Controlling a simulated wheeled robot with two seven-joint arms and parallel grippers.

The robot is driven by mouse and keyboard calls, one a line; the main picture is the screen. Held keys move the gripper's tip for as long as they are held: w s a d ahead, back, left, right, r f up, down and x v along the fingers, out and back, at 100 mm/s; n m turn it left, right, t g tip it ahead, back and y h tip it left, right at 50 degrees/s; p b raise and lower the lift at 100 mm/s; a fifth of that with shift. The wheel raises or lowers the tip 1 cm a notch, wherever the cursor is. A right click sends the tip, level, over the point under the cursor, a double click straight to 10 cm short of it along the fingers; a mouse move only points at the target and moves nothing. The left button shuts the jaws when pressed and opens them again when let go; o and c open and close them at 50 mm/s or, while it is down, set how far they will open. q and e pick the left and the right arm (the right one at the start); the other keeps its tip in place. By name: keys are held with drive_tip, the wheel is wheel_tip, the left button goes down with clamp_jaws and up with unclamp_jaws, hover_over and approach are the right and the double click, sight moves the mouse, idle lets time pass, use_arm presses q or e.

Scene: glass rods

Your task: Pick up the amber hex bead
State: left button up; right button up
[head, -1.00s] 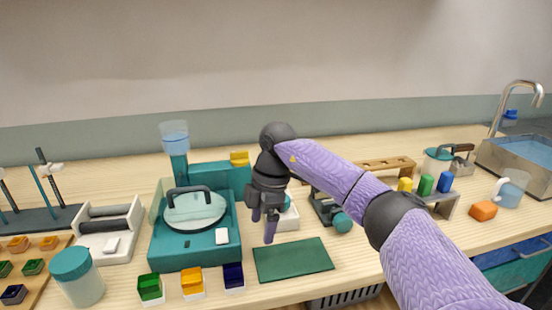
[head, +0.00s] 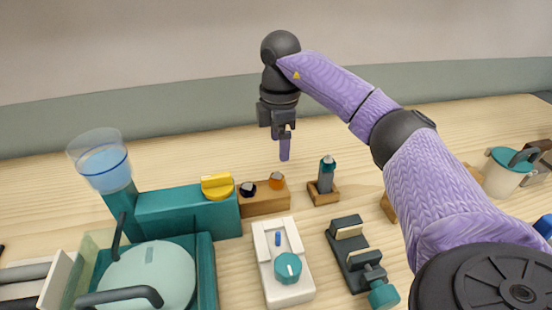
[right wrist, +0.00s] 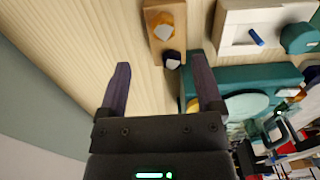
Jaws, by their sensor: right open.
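The amber hex bead (head: 277,181) sits on the right part of a small wooden block (head: 262,203), beside a dark bead (head: 248,188). In the right wrist view the amber bead (right wrist: 160,26) is at the top centre, with the dark bead (right wrist: 172,59) below it. My right gripper (head: 283,152) points down above and behind the block, apart from the bead. In the right wrist view its two fingers (right wrist: 160,72) are spread with nothing between them. My left gripper is in neither view now.
A teal apparatus with a yellow knob (head: 217,186) and clear cup (head: 100,160) stands left of the block. A white device with a teal dial (head: 288,268) is in front. Bare table lies behind.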

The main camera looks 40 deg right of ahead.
sight(279, 177)
drive_tip(key=f+b, duration=0.2)
drive_tip(key=f, duration=0.2)
drive_tip(key=f+b, duration=0.2)
drive_tip(key=f, duration=0.3)
drive_tip(key=shift+s+a+f, duration=0.15)
drive_tip(key=shift+a+f, duration=0.05)
drive_tip(key=shift+f, duration=0.05)
drive_tip(key=shift+r, duration=0.1)
drive_tip(key=shift+c, duration=0.8)
drive_tip(key=c, duration=1)
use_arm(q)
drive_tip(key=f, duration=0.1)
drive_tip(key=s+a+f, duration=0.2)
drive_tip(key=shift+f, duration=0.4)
use_arm(e)
clamp_jaws()
